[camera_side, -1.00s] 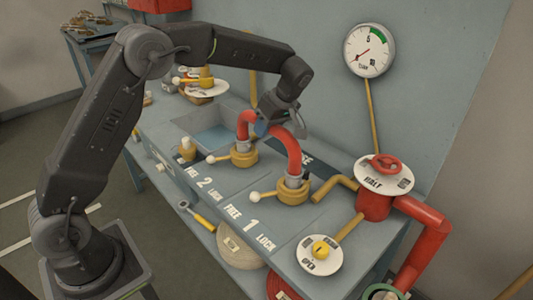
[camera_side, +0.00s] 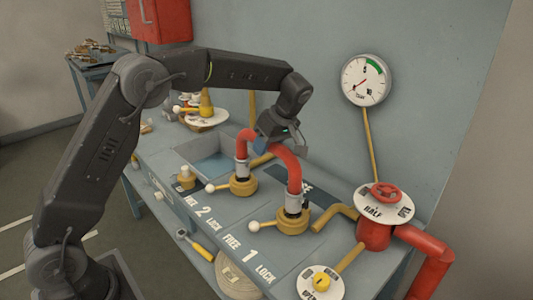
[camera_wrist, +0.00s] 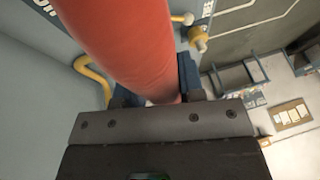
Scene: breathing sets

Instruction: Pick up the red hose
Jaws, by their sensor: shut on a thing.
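The red hose (camera_side: 293,173) is a bent arch with grey metal ends. In the side view its ends stand at two yellow sockets, the left socket (camera_side: 243,186) and the right socket (camera_side: 293,220), with grey metal showing above each. Whether the tips are still inside the sockets is not clear. My gripper (camera_side: 268,143) is shut on the upper part of the arch, between its two ends. In the wrist view the red hose (camera_wrist: 120,40) runs between the two dark fingers of my gripper (camera_wrist: 158,90).
Levers with white knobs stick out left of the sockets. A bent yellow pipe (camera_side: 336,214) and a red valve (camera_side: 375,232) stand to the right. A gauge (camera_side: 367,80) hangs on the wall behind. An open recess (camera_side: 210,165) lies behind the left socket.

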